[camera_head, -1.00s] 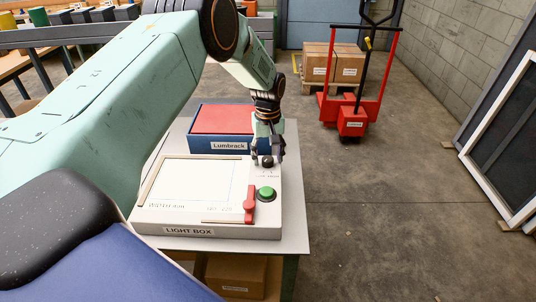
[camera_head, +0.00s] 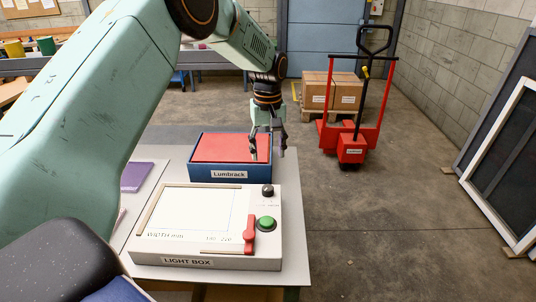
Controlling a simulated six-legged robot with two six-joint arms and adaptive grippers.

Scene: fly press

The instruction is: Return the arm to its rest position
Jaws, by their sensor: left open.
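My left arm comes in from the left and reaches over the table (camera_head: 296,232). My left gripper (camera_head: 268,154) points down at the right end of the blue box labelled Lumbrack, with its fingers apart and nothing between them. The light box (camera_head: 151,258) lies in front of it on the table. It has a pale screen, a black knob (camera_head: 267,191), a green button (camera_head: 266,223) and a red lever (camera_head: 249,235). The gripper is clear of the knob. My right gripper is not in view.
The Lumbrack box (camera_head: 202,174) with a red top stands behind the light box. A purple item (camera_head: 136,177) lies at the table's left. A red pallet truck (camera_head: 352,150) and cartons (camera_head: 332,92) stand on the floor behind. The floor to the right is open.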

